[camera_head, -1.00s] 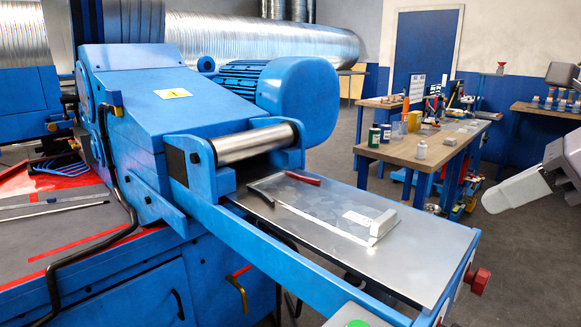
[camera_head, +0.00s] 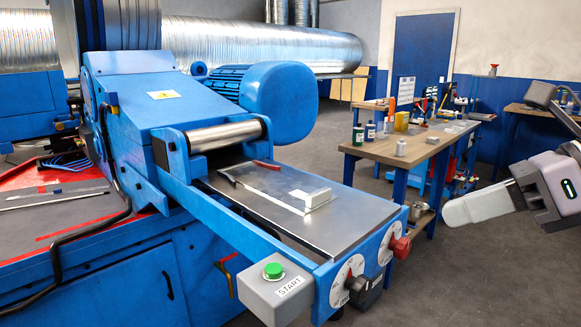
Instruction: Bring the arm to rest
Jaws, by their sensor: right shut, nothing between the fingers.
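My right gripper (camera_head: 479,206) is at the right edge of the head view, its pale fingers together and pointing left. It is shut with nothing between the fingers. It hangs in free air over the floor, to the right of the blue machine (camera_head: 180,110) and apart from it. My left gripper is not in view.
The machine's metal feed table (camera_head: 350,222) carries a white block (camera_head: 312,196) and a thin red-handled tool (camera_head: 266,165). A box with a green start button (camera_head: 273,271) and dials (camera_head: 348,279) sit at its front. A workbench (camera_head: 410,150) with bottles stands behind. Grey floor (camera_head: 470,275) is clear.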

